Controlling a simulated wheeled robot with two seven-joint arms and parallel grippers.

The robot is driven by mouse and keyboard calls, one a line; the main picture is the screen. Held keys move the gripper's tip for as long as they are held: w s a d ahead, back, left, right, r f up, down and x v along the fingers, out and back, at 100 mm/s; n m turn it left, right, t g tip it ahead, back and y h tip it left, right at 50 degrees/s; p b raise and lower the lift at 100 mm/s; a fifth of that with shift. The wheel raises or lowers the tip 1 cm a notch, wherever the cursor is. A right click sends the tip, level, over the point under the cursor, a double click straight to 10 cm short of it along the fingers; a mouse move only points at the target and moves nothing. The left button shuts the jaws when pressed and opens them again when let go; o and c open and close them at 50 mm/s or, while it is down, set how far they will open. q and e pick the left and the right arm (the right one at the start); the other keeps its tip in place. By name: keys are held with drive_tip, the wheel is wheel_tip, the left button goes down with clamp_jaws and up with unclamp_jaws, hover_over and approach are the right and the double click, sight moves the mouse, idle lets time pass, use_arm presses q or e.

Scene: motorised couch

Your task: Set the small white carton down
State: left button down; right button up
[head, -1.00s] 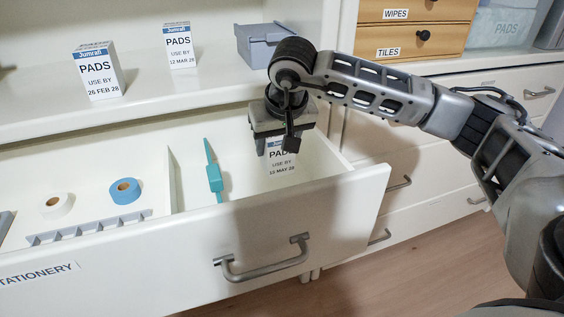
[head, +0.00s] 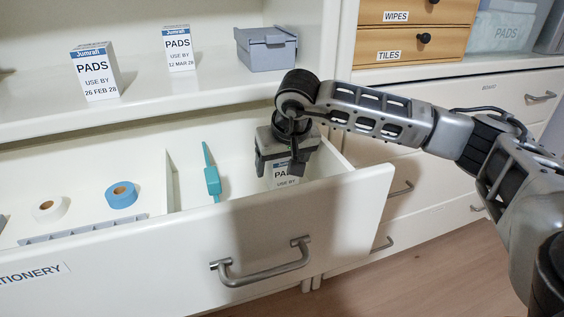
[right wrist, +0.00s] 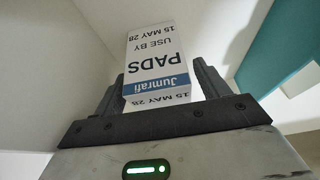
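The small white carton (head: 285,179), with PADS and a blue band on it, is upright in the right compartment of the open drawer (head: 290,205). The drawer front hides its base, so I cannot see it meet the floor. My right gripper (head: 279,168) is over its top, fingers on either side. The right wrist view shows the carton (right wrist: 157,60) between the fingers (right wrist: 160,80), with a narrow gap on the right, so the gripper looks open. My left gripper is not in view.
A teal tool (head: 212,180) leans in the same compartment, left of the gripper. Beyond the divider (head: 170,180) are white tape (head: 50,209) and blue tape (head: 121,194). Two cartons (head: 96,72) (head: 179,48) and a grey box (head: 266,48) stand on the shelf above.

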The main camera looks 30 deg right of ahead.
drive_tip(key=shift+r, duration=0.1)
drive_tip(key=shift+r, duration=0.3)
use_arm(q)
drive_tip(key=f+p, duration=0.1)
drive_tip(key=p, duration=0.1)
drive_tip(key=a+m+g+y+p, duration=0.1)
drive_tip(key=p, duration=0.1)
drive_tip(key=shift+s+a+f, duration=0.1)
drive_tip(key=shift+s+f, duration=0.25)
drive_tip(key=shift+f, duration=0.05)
use_arm(e)
drive_tip(key=v, duration=1.1)
drive_tip(key=shift+s+r, duration=0.2)
drive_tip(key=shift+s, duration=0.1)
drive_tip(key=shift+a, duration=0.1)
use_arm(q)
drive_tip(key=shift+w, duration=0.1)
